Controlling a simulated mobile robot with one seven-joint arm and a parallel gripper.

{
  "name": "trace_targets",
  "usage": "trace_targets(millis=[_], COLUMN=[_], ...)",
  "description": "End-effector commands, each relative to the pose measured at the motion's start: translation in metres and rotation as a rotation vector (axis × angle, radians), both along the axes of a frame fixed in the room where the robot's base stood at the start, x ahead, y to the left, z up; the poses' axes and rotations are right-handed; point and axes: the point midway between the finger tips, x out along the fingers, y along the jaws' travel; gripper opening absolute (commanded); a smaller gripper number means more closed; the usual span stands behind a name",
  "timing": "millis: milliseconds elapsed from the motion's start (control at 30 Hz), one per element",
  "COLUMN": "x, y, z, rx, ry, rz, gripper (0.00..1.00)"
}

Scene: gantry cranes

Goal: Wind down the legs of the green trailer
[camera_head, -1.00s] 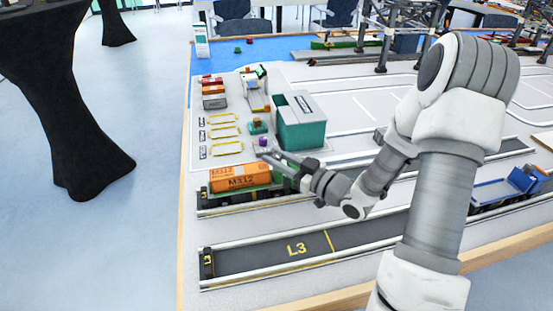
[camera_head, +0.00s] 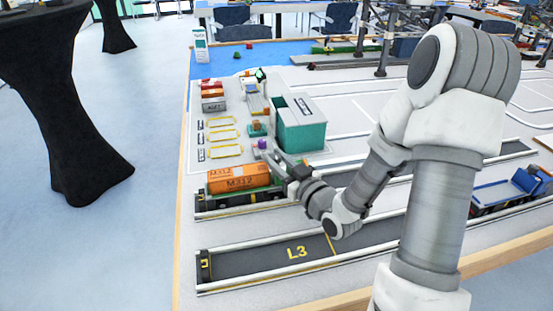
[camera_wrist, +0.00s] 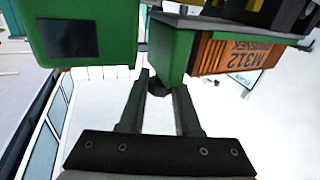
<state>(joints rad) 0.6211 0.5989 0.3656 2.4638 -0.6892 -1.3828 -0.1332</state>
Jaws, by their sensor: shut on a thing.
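The green trailer (camera_head: 262,190) stands on the near left lane and carries an orange container (camera_head: 238,178) marked M312. In the wrist view the trailer's green body (camera_wrist: 172,48) and the orange container (camera_wrist: 238,53) appear upside down. My gripper (camera_head: 278,166) is at the right end of the trailer. In the wrist view my gripper (camera_wrist: 160,86) has its fingers closed around a small dark knob (camera_wrist: 159,89) beside a green part of the trailer. The legs cannot be made out clearly.
A teal and white block (camera_head: 302,130) stands just behind my gripper. Small containers (camera_head: 212,95) stand at the back left. The L3 lane (camera_head: 265,258) in front is empty. A blue truck (camera_head: 515,188) stands at the right.

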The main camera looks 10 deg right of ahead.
Motion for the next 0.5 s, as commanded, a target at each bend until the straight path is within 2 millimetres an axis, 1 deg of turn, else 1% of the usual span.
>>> trace_targets(millis=[67,100,233,267,500], x=[-0.0012,-0.0012,-0.0010,-0.0009,-0.0004], y=[0.0024,0.0025,0.0020,0.0019,0.0009], z=[-0.0033,-0.0033,-0.0027,-0.0025,-0.0012], rx=[0.001,0.000,0.001,0.000,0.001], ry=[0.009,0.010,0.008,0.007,0.004], rz=[0.007,0.007,0.006,0.005,0.003], gripper=[0.00,0.35,0.59,0.62,0.62])
